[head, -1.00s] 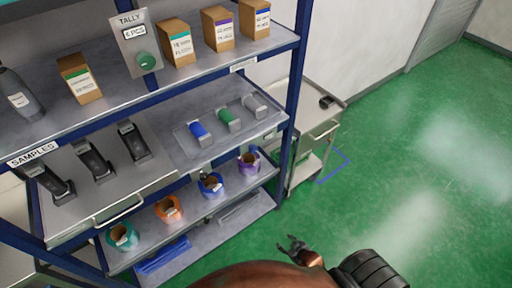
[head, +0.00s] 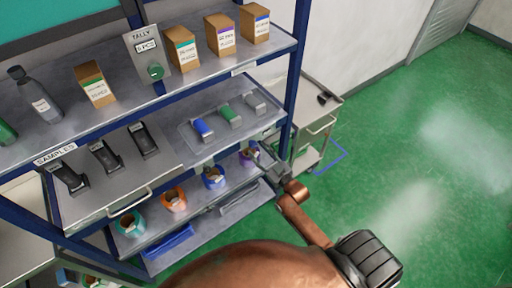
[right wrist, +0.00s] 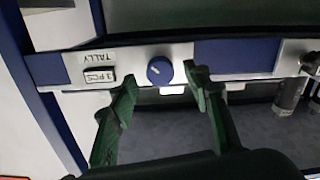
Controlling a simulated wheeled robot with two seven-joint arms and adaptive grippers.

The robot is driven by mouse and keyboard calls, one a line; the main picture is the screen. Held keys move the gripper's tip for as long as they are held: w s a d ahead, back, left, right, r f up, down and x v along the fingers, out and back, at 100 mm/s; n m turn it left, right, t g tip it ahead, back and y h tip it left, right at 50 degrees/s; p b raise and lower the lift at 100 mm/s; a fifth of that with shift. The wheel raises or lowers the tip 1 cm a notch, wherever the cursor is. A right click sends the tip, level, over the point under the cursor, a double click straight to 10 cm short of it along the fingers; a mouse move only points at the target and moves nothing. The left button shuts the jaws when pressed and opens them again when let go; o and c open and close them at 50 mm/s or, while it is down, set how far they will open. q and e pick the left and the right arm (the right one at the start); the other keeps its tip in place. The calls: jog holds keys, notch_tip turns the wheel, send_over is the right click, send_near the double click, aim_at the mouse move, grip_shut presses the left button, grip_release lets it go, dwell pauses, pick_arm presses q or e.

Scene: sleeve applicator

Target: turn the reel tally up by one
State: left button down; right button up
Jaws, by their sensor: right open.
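In the head view my right gripper (head: 263,160) is at the right end of the reel shelf, by the purple reel (head: 246,157). My left gripper is not in view.
Another tally plate with a green knob (head: 155,71) stands on the upper shelf among boxes (head: 182,50). Orange (head: 173,200), blue (head: 213,178) and teal (head: 131,223) reels sit on the lower shelf. A steel cart (head: 320,120) stands right of the rack. Green floor is clear further right.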

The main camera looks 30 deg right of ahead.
aim_at(253, 144)
jog(key=shift+w+a, duration=0.1)
jog(key=shift+w, duration=1.3)
jog(key=shift+c, duration=0.3)
jog(key=c, duration=1.1)
jog(key=m+p, duration=0.2)
jog(key=m, duration=0.2)
jog(key=shift+r, duration=0.1)
jog(key=shift+m+p, duration=0.85)
jog(key=shift+m, duration=1.55)
